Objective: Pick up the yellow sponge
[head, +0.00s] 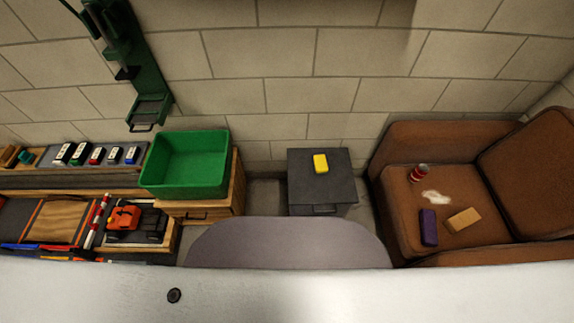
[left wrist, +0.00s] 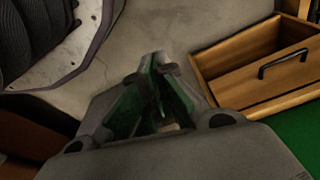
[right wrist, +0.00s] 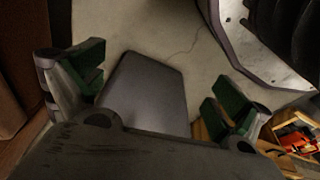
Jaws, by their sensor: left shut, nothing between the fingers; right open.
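The yellow sponge (head: 320,163) lies flat on top of a small dark grey cabinet (head: 345,190) against the back wall in the head view. I cannot make it out in either wrist view. My left gripper (left wrist: 160,68) is shut with nothing visible between its green-padded fingers, low over pale floor near a wooden drawer. My right gripper (right wrist: 160,95) is open and empty, its two green-padded fingers wide apart. Neither gripper shows in the head view, so their exact distance to the sponge cannot be told.
A green bin (head: 187,164) stands on a wooden cabinet left of the grey one. A brown sofa (head: 400,225) on the right holds a red can (head: 419,173), a purple block (head: 429,227) and a tan block (head: 463,220). The left wrist view shows an open wooden drawer (left wrist: 232,102).

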